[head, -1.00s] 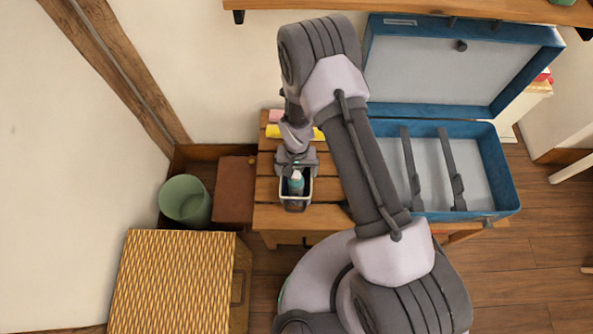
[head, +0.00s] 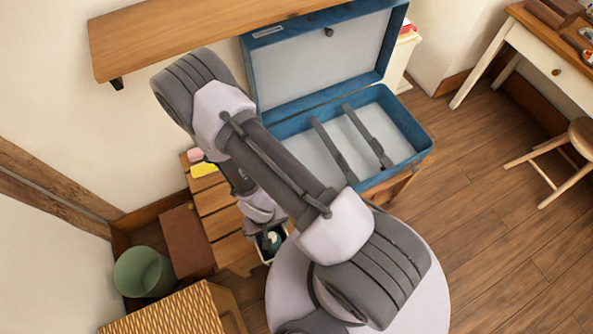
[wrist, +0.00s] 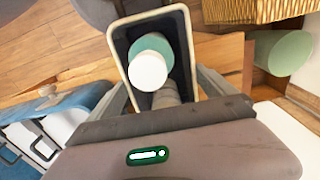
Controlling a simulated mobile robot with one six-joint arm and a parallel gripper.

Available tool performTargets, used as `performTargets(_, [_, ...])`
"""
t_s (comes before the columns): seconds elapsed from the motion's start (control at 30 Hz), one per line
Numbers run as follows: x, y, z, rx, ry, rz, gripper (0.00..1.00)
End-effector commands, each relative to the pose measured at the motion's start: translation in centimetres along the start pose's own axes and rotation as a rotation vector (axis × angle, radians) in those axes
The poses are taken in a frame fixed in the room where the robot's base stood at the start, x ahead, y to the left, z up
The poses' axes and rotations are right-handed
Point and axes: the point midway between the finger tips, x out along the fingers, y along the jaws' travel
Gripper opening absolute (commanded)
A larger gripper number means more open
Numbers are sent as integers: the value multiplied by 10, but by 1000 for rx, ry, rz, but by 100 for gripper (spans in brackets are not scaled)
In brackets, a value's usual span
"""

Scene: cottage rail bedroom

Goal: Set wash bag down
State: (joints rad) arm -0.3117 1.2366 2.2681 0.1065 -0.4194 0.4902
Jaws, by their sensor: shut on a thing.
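The wash bag (head: 261,254) is a small open-topped box shape with a dark inside and a cream rim. A bottle with a white cap and teal body (head: 273,238) stands in it. My gripper (head: 264,226) is shut on the wash bag and partly hides it in the head view. The bag is by the front edge of the slatted wooden bench (head: 222,222); its height above the bench is hard to tell. In the wrist view the bag's rim (wrist: 118,50) and the white cap (wrist: 148,71) show between my gripper's fingers (wrist: 160,92).
An open blue suitcase (head: 405,125) with two dark straps lies on the bench's right part. Yellow and pink items (head: 203,169) sit at the bench's back left. A green bin (head: 143,271), brown box (head: 186,240) and wicker chest (head: 165,312) stand left. A shelf (head: 190,40) overhangs behind.

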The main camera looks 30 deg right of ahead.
Motion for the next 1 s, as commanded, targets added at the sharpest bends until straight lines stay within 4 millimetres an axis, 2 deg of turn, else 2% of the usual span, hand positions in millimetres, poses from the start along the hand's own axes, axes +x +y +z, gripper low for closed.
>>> performTargets(0.13, [-14, -2, -19, -3, 6, -2, 26])
performTargets(0.27, [-39, -1, -47, -10, 8, -3, 26])
performTargets(0.4, [-74, 4, -77, -20, 8, -3, 26])
performTargets(0.6, [-128, 16, -112, -35, 7, -1, 26])
performTargets(0.8, [-176, 30, -134, -26, 5, 0, 26])
performTargets(1.0, [-216, 47, -149, 30, 5, 1, 26])
